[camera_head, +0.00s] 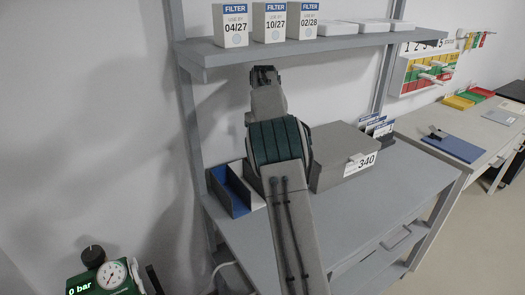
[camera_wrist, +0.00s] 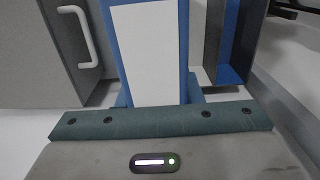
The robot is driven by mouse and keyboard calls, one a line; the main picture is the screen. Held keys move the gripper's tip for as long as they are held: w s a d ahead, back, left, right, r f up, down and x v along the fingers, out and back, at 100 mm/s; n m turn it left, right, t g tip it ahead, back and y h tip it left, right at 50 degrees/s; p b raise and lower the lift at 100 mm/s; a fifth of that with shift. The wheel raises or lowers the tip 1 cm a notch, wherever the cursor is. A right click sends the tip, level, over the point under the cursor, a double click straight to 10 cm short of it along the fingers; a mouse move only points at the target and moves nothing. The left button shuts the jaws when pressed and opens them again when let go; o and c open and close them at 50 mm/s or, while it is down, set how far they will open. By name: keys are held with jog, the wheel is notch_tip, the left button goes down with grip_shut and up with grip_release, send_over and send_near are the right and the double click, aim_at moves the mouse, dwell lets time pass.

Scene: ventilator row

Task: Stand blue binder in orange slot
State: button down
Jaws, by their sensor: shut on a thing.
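A blue binder (camera_wrist: 191,55) with a large white panel fills the middle of the wrist view, directly beyond my gripper (camera_wrist: 158,118). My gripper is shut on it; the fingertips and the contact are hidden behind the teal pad. In the head view my arm covers the gripper, and I cannot make out the held binder there. No orange slot can be clearly made out in either view.
A grey box (camera_head: 332,160) marked 340 stands on the grey bench (camera_head: 375,215); its handle shows in the wrist view (camera_wrist: 82,35). A blue-lined bin (camera_head: 228,190) stands left of it. A shelf (camera_head: 340,46) with filter boxes overhangs. Coloured trays (camera_head: 470,97) lie far right.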

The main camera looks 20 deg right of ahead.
notch_tip(320, 180, down, 4)
jog(key=shift+w+r, duration=0.15)
jog(key=shift+r, duration=0.05)
jog(key=shift+f, duration=0.15)
jog(key=c, duration=1)
grip_release()
notch_tip(320, 180, up, 8)
jog(key=shift+f+p, duration=0.15)
jog(key=shift+p, duration=0.4)
